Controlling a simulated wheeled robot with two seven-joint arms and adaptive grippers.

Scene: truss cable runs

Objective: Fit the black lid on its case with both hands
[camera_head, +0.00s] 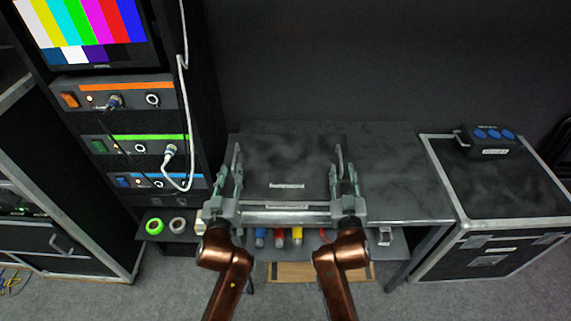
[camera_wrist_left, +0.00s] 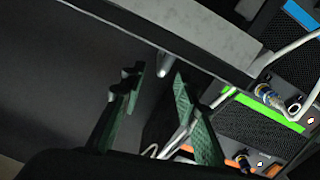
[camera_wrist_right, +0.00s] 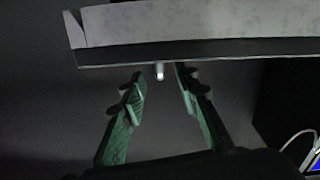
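The black lid (camera_head: 288,160) is a dark panel with a white label, between my two grippers in the head view. A pale metal edge (camera_head: 285,216) runs along its front; whether this belongs to the lid or the case is unclear, and I cannot make out the case separately. A thin light handle stands at each side, left (camera_head: 236,158) and right (camera_head: 340,160). My left gripper (camera_head: 231,178) and right gripper (camera_head: 344,178) are beside these handles, fingers apart. Each wrist view shows a small metal bar end, left (camera_wrist_left: 162,68) and right (camera_wrist_right: 159,72), near the gap between the open fingers.
The dark table (camera_head: 400,190) is clear to the right. A lower shelf holds several coloured items and tape rolls (camera_head: 154,226). A rack with cables (camera_head: 170,155) stands close on the left. A flight case (camera_head: 500,190) bearing a socket box (camera_head: 490,138) stands right.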

